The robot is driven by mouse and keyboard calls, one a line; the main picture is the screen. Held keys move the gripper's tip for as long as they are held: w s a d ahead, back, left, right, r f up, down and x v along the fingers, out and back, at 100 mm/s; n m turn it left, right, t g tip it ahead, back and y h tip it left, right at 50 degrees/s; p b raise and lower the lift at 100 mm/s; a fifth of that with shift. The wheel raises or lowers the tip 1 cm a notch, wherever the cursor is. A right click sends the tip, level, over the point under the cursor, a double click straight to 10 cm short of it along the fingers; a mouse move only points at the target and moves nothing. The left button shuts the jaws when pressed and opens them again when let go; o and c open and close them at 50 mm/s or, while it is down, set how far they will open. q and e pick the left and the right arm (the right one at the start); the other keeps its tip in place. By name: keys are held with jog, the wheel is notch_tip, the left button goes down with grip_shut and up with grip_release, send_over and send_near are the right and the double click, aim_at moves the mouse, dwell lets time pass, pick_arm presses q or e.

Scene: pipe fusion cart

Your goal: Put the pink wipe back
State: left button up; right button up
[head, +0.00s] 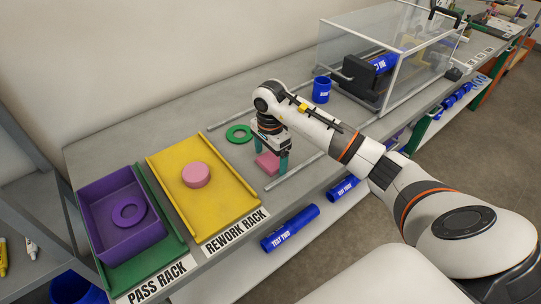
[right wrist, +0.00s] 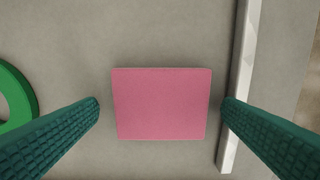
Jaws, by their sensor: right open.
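The pink wipe (head: 267,163) is a flat pink block lying on the grey bench top, between two light rails. In the right wrist view the wipe (right wrist: 162,104) lies flat and almost square, centred between my fingers. My right gripper (head: 270,166) is open above and around the wipe, its green fingers pointing down. In the right wrist view the right gripper (right wrist: 161,102) has one finger on each side of the wipe, with gaps on both sides. My left gripper is not in view.
A green ring (head: 239,134) lies left of the gripper. The near rail (right wrist: 240,80) runs close to the right finger. The yellow rework tray (head: 225,208) holds a round pink piece (head: 196,175). A purple bin (head: 120,240) holds a purple ring. A blue cup (head: 321,89) stands behind.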

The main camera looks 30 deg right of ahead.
aim_at(270, 160)
notch_tip(270, 160, up, 12)
jog(key=b, duration=0.1)
jog(key=shift+f+b, duration=0.15)
jog(key=shift+b, duration=0.15)
dwell(0.4)
